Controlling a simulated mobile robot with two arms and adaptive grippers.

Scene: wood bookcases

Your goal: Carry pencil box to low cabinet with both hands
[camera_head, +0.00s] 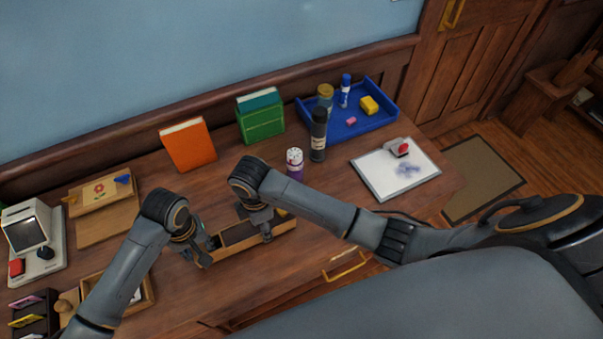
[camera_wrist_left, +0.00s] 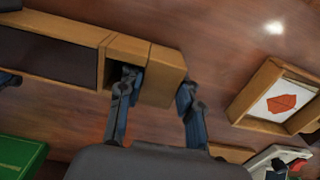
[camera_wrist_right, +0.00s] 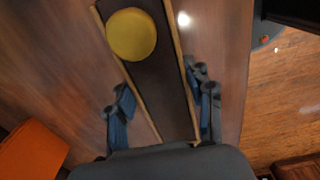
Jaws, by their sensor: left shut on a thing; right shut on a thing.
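The pencil box (camera_head: 234,247) is a long, narrow, open wooden box with a dark inside, low over or on the desk; I cannot tell if it touches. My left gripper (camera_head: 203,250) is shut on its left end. In the left wrist view (camera_wrist_left: 158,92) one finger is inside the end compartment of the box (camera_wrist_left: 75,28) and one outside. My right gripper (camera_head: 262,225) is shut on the box nearer its right end. In the right wrist view (camera_wrist_right: 164,98) its fingers straddle the box (camera_wrist_right: 165,75). A yellow round thing (camera_wrist_right: 131,35) lies in it. I cannot identify the low cabinet.
The wooden desk (camera_head: 330,215) holds a purple-white bottle (camera_head: 295,163), a dark bottle (camera_head: 318,135), a blue tray (camera_head: 375,122), a whiteboard (camera_head: 385,180), orange (camera_head: 188,145) and green (camera_head: 260,122) books. A small wooden tray (camera_wrist_left: 262,85) is near the left gripper. Floor shows at right.

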